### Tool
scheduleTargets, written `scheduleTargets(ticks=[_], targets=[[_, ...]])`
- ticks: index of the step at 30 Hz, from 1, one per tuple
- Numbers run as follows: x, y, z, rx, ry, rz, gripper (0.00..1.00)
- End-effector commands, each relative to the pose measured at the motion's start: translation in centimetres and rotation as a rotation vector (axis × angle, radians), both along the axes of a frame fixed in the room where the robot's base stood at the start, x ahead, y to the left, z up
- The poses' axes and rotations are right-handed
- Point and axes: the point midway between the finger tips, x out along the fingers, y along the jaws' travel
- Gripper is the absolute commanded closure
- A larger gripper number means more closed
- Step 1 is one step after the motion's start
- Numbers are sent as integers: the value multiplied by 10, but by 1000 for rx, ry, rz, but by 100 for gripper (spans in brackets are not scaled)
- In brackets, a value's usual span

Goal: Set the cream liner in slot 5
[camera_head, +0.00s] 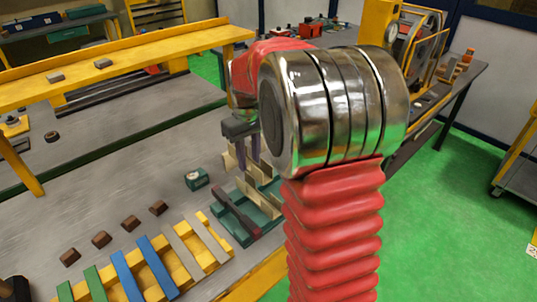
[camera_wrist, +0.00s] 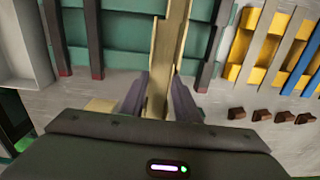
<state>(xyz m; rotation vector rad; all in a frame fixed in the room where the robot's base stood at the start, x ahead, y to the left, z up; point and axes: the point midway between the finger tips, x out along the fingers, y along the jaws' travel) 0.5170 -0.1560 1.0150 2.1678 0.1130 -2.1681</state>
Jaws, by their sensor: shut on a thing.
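The cream liner (camera_wrist: 160,65) is a long narrow strip between the two fingers of my gripper (camera_wrist: 160,80), which is shut on it. In the wrist view it runs from the fingers up across the teal slotted block (camera_wrist: 120,58). I cannot tell how deep it sits or which slot it is over. In the head view my gripper (camera_head: 247,162) points down above the teal block (camera_head: 268,229), with cream pieces (camera_head: 258,196) around the fingertips. My arm hides part of the block there.
Dark bars (camera_wrist: 93,40) lie along the block, on both sides of the liner. A yellow rack (camera_head: 190,262) with blue, grey and green strips stands nearby, with several small brown blocks (camera_head: 158,208) beside it. A small teal box (camera_head: 197,179) sits left of the block.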

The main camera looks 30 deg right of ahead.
Motion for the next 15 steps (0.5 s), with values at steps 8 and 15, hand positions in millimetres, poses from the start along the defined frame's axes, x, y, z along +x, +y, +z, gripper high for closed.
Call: scheduleTargets(ticks=[8,15], targets=[[43,92,-23,0,1,-53,84],[60,149,-36,0,0,-95,84]])
